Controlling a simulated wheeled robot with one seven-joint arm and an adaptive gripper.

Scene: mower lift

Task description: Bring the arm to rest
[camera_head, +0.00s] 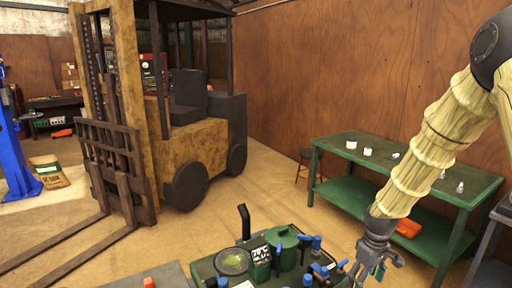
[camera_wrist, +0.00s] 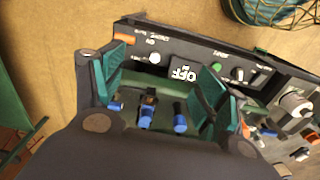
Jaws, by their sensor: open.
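My gripper (camera_head: 373,272) hangs at the end of my arm at the lower right in the head view, beside the right edge of a green machine deck (camera_head: 205,267). In the wrist view my gripper (camera_wrist: 158,85) is open, with its green-padded fingers spread apart and nothing between them. Beyond the fingers is a black control panel (camera_wrist: 180,72) with an "OFF" label, a white knob, a green button and an orange part. Blue-capped parts (camera_wrist: 146,115) show between and below the fingers. I cannot tell whether the fingers touch anything.
A green two-level table (camera_head: 408,166) with small white items stands at the right, with an orange item (camera_head: 407,228) on its lower shelf. A yellow forklift (camera_head: 190,142) stands at the left. A blue post (camera_head: 15,150) is at the far left. Open floor lies between forklift and table.

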